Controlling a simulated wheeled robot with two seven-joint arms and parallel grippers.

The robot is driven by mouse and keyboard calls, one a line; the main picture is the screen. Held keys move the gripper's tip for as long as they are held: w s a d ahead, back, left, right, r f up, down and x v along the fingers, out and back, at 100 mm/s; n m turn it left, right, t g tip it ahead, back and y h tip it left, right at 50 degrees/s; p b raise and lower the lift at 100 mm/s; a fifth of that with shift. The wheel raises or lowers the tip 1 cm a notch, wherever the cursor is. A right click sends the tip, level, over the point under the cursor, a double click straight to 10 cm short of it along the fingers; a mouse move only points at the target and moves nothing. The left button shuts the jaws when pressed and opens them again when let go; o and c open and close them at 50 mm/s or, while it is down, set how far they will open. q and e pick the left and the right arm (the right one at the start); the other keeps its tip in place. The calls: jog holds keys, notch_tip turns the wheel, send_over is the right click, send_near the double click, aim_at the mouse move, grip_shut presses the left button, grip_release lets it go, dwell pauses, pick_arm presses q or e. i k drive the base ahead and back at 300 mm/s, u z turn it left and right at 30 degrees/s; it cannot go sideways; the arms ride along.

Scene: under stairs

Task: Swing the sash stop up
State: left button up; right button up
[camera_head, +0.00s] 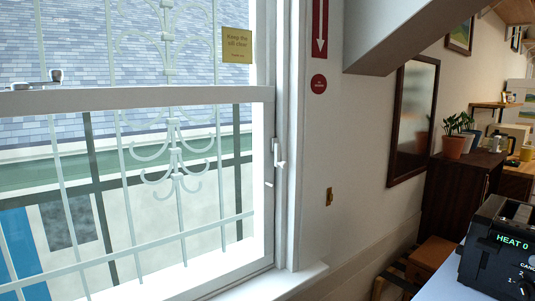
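A sash window (150,98) with white rails fills the left of the head view. A small white fitting, which looks like the sash stop (279,153), is on the right side of the window frame, just below the height of the horizontal rail. It looks upright, but its exact position is hard to tell at this size. A metal sash catch (40,82) sits on top of the rail at the far left. Neither of my grippers is in view.
A white window sill (270,287) runs along the bottom. A yellow note (237,45) is on the upper glass. A sloping stair underside (400,35) hangs at upper right. A black appliance reading HEAT 0 (502,245) stands on a pale surface (440,290) at lower right.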

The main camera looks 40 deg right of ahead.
aim_at(283, 165)
jog(key=z, duration=0.7)
jog(key=i, duration=0.85)
jog(key=z, duration=1.45)
jog(key=k, duration=1.2)
jog(key=u, duration=0.05)
jog(key=i, duration=0.6)
jog(key=u, duration=0.7)
